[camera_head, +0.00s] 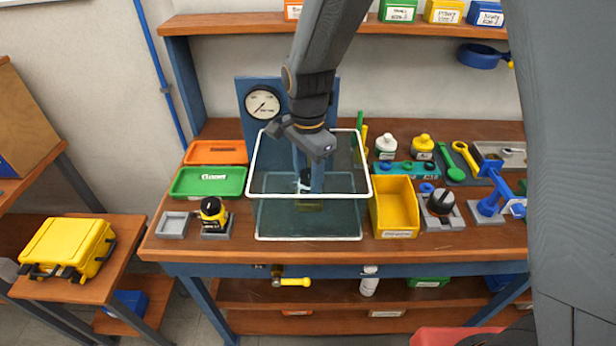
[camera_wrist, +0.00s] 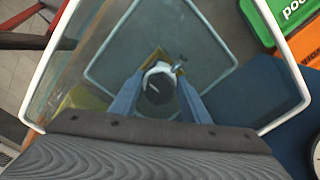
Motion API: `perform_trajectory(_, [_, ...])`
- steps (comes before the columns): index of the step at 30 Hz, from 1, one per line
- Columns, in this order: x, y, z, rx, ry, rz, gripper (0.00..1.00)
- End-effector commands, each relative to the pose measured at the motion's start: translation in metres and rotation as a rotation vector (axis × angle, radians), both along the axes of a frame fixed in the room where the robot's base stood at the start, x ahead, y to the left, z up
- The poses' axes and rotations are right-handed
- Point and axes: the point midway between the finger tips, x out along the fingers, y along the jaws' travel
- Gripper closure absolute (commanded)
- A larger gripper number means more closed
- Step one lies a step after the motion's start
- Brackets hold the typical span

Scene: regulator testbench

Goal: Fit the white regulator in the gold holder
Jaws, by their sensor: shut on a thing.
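The glass tank (camera_head: 310,238) with a white rim stands mid-bench, and my gripper (camera_head: 309,187) reaches down into it. In the wrist view my gripper (camera_wrist: 158,98) has its two blue fingers shut on the white regulator (camera_wrist: 158,70), which has a dark round top. In the head view the regulator (camera_head: 304,184) is mostly hidden by a finger. The gold holder (camera_head: 309,205) is low in the tank below the regulator. In the wrist view only edges of the holder (camera_wrist: 181,69) show behind the regulator. I cannot tell whether the regulator touches or sits in it.
A yellow bin (camera_head: 395,208) stands close right of the tank. A green tray (camera_head: 207,182) and a black-and-yellow regulator (camera_head: 213,212) on a grey stand are left. A gauge panel (camera_head: 262,103) stands behind. The tank's white rim (camera_head: 368,178) surrounds my arm.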

Motion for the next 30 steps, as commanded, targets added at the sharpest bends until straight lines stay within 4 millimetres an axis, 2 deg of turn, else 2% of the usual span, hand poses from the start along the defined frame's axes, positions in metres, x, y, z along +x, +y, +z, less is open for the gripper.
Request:
perform_trajectory(18, [0.0004, 0.0002, -0.0026, 0.001, -0.001, -0.001, 0.98])
perform_trajectory(19, [0.0004, 0.0002, -0.0026, 0.001, -0.001, -0.001, 0.57])
perform_trajectory(21, [0.0004, 0.0002, -0.0025, 0.001, -0.001, -0.001, 0.45])
perform_trajectory(23, [0.0003, 0.0001, -0.0026, 0.001, -0.001, -0.001, 0.36])
perform_trajectory(29, [0.0001, 0.0001, -0.0029, 0.000, 0.000, -0.001, 0.36])
perform_trajectory(30, [-0.0004, -0.0002, -0.0034, -0.001, 0.001, -0.001, 0.30])
